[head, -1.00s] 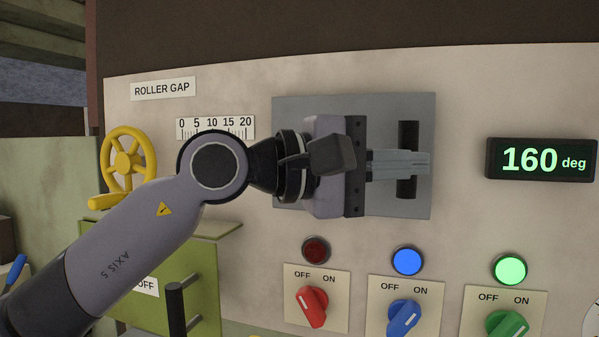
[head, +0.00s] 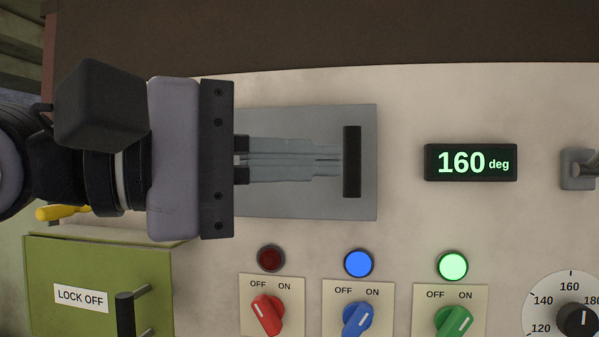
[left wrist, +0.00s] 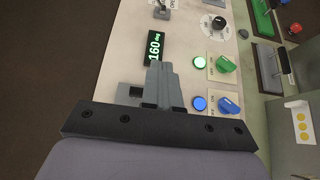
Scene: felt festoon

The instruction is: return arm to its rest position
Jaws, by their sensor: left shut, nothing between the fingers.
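My left gripper (head: 338,160) comes in from the left in the head view, in front of a grey plate (head: 300,207) on the control panel. Its fingers are together and hold nothing. They point right, with the tips at a black vertical bar (head: 352,162) on the plate; I cannot tell whether they touch it. In the left wrist view the closed gripper (left wrist: 160,70) points at the panel, beside the lit display (left wrist: 153,48). My right gripper is in neither view.
The display (head: 470,163) reads 160 deg. Below are a dark red lamp (head: 271,258), lit blue (head: 358,264) and green (head: 453,266) lamps, and red (head: 267,315), blue (head: 359,319) and green (head: 453,321) switches. A dial (head: 545,305) and a green LOCK OFF box (head: 150,270) flank them.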

